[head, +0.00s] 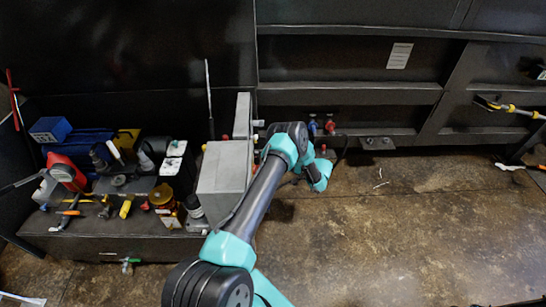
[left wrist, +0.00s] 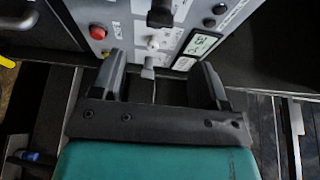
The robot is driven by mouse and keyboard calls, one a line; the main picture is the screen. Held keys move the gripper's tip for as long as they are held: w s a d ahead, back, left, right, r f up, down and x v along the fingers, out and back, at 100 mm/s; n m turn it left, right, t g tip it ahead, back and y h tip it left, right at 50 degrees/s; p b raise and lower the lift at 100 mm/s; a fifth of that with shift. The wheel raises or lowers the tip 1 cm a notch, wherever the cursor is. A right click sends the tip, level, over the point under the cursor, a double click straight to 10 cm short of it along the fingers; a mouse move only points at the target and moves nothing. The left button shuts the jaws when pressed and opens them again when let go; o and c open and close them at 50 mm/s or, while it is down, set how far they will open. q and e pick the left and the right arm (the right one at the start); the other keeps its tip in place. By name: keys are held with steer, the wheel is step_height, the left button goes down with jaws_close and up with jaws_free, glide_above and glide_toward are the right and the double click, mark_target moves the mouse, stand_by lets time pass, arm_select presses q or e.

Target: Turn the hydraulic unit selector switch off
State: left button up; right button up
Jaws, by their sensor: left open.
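The hydraulic unit's grey control panel (left wrist: 127,22) fills the top of the left wrist view. It carries a black switch handle (left wrist: 160,12), a white knob (left wrist: 153,43), a small grey knob or lever (left wrist: 148,68) and a red button (left wrist: 97,32). I cannot tell for sure which is the selector switch. My left gripper (left wrist: 161,78) is open, with its two fingers apart on either side of the lower controls. No control appears gripped. In the head view my left arm crosses beside the grey box (head: 223,172), and the panel face and fingertips are hidden.
A bench (head: 100,247) at the left holds tools, containers and a blue box (head: 50,129). A framed label (left wrist: 197,45) sits right of the knobs. Red and blue fittings (head: 313,127) are on the back wall. The brown floor (head: 400,215) at the right is mostly clear.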

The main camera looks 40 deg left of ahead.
arm_select(q)
steer(key=shift+v, duration=2.35)
steer(key=s+d+f+m+h, duration=0.2)
steer(key=s+d+f+h, duration=0.2)
steer(key=s+d+h, duration=0.3)
steer(key=s+d+f+m+h, duration=0.35)
steer(key=s+d+h, duration=0.25)
steer(key=s, duration=0.2)
steer(key=s+d+r+n+t+h, duration=0.2)
steer(key=s+d+r+t+h, duration=0.5)
steer(key=s+d+r, duration=0.2)
steer(key=shift+s+d+r+n+t, duration=0.2)
steer(key=shift+s+d+n+t, duration=0.2)
steer(key=shift+s+d, duration=1.45)
steer(key=shift+w+d, duration=0.4)
steer(key=shift+w, duration=0.05)
